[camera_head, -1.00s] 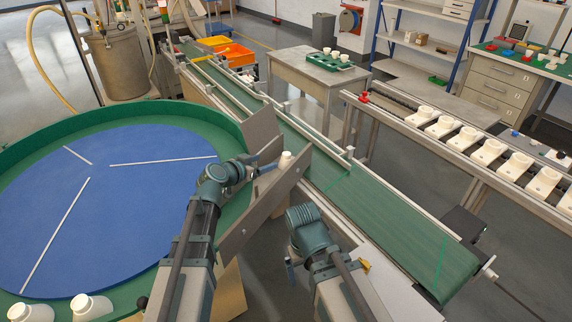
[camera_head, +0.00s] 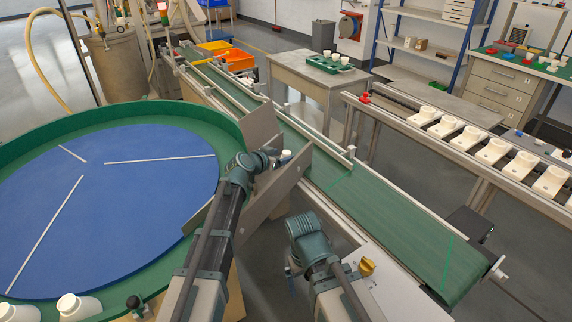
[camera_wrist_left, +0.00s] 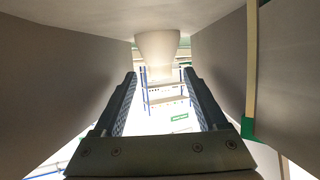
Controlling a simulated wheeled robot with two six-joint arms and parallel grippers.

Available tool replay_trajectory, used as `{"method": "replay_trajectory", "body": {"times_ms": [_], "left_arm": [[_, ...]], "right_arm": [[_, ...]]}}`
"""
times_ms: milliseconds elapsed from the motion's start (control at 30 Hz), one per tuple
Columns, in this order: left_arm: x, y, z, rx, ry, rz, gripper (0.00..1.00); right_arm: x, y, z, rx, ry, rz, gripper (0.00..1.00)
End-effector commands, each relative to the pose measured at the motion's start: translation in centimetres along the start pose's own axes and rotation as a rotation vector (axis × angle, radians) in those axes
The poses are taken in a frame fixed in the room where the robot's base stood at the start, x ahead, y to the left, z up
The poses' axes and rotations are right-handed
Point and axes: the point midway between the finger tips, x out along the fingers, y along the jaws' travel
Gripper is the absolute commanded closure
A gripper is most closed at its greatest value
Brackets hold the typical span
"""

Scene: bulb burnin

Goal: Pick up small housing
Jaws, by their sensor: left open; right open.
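A small white housing (camera_head: 286,155) stands in the grey metal chute between the round feeder and the green belt. My left gripper (camera_head: 277,157) is close beside it and partly hides it. In the left wrist view the housing (camera_wrist_left: 157,50) shows ahead, between the lines of the two open fingers (camera_wrist_left: 158,88), around their tips. No grip on it shows. My right gripper (camera_head: 291,278) is low, near the front end of the belt and away from the housing. Its fingers are small and hard to make out.
The chute's grey side walls (camera_head: 275,205) rise close around my left gripper. A green conveyor belt (camera_head: 385,220) runs past on the right. The round blue feeder (camera_head: 130,215) has more white housings (camera_head: 80,305) at its near rim. Several white housings (camera_head: 492,151) line a rail at right.

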Motion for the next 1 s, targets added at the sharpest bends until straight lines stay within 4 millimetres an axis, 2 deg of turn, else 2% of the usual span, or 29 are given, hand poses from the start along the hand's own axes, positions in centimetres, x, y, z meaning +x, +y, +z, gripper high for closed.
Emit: {"method": "replay_trajectory", "body": {"times_ms": [33,100,333,733,767,1000], "left_arm": [[1.17,-0.15,0.15,0.001,0.0,0.0,0.25],[1.73,-0.14,0.08,0.0,0.001,-0.001,0.25],[1.69,-0.05,-0.03,-0.001,0.001,-0.001,0.25],[1.67,-0.05,-0.02,-0.001,0.0,-0.001,0.97],[1.67,-0.05,-0.02,-0.001,0.0,-0.001,1.0],[1.67,-0.06,-0.02,-0.001,0.0,-0.001,1.0]], "right_arm": [[0.59,-0.06,-0.03,0.0,0.0,0.0,0.0],[0.75,-0.07,-0.04,0.0,0.0,0.0,0.0],[0.63,-0.06,-0.04,0.0,0.0,0.0,0.0],[0.63,-0.06,-0.04,0.0,0.0,0.0,0.0],[0.63,-0.06,-0.04,0.0,0.0,0.0,0.0],[0.62,-0.06,-0.04,0.0,0.0,0.0,0.0]]}}
